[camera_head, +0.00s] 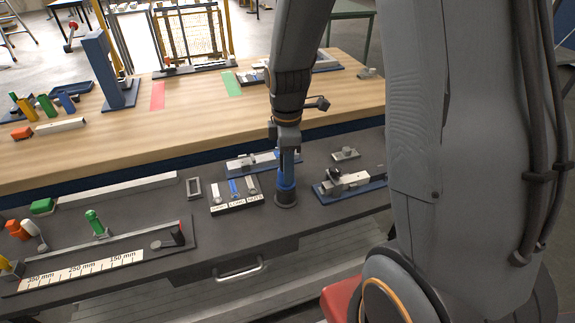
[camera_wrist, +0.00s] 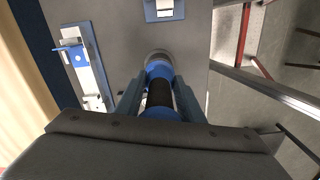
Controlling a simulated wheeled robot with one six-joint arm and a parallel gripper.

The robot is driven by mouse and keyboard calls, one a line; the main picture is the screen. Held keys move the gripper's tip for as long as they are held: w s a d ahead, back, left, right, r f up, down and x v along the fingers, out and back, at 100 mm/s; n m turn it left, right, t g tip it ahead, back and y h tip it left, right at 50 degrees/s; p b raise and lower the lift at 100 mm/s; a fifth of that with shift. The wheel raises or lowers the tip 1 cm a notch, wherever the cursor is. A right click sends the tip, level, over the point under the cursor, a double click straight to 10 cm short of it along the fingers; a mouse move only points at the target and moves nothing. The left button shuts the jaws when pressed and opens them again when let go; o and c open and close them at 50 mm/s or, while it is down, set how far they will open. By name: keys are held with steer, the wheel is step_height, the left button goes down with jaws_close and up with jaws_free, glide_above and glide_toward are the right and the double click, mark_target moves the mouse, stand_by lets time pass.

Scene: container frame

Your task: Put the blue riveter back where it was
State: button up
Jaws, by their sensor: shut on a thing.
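The blue riveter (camera_head: 286,181) is upright at the front of the dark grey worktop, below my gripper (camera_head: 287,152). In the wrist view the riveter (camera_wrist: 160,72) is a blue cylinder with a black band, and my gripper (camera_wrist: 158,98) has one finger on each side of it, shut on it. The riveter's lower end meets a round grey base (camera_head: 286,202) on the worktop. I cannot tell whether it is fully seated there. The fingers hide part of its sides.
A labelled block with several small tools (camera_head: 236,195) stands just left of the riveter. A blue plate with a metal fixture (camera_head: 350,185) lies to its right. Behind is a blue-based fixture (camera_head: 262,162). The ruler strip (camera_head: 85,270) lies front left. A drawer handle (camera_head: 238,270) is below the edge.

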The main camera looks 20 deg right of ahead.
steer(key=shift+f, duration=0.4)
steer(key=o, duration=1.1)
steer(key=shift+c, duration=0.2)
step_height(320, 180, up, 13)
steer(key=b, duration=0.3)
